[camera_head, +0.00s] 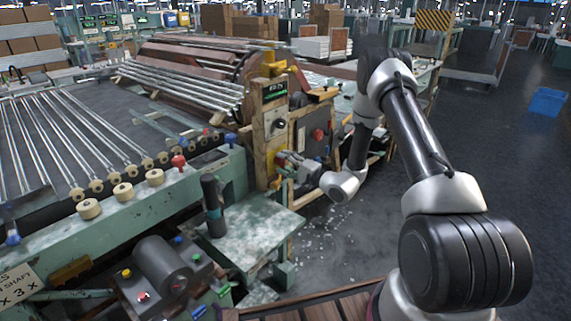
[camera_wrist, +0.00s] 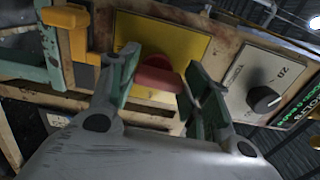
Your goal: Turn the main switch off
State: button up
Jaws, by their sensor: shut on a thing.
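The main switch is a red handle (camera_wrist: 158,76) on a yellow plate (camera_wrist: 165,42), seen in the wrist view. My gripper (camera_wrist: 160,84) has its two green-padded fingers on either side of the red handle and is shut on it. In the head view my gripper (camera_head: 286,167) is at the yellow plate (camera_head: 271,157) on the wooden post, and hides the handle there. The exact turn of the handle is hard to read.
A black dial knob (camera_wrist: 263,99) on a pale plate sits right of the switch in the wrist view, near a green-lit display (camera_head: 274,90). A yellow lever (camera_wrist: 68,20) is at the left. A red knob (camera_head: 318,134) is on the grey box.

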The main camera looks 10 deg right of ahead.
jog(key=shift+s+f+n, duration=0.1)
jog(key=shift+n, duration=0.2)
dwell(0.4)
jog(key=o, duration=1)
jog(key=v, duration=1.2)
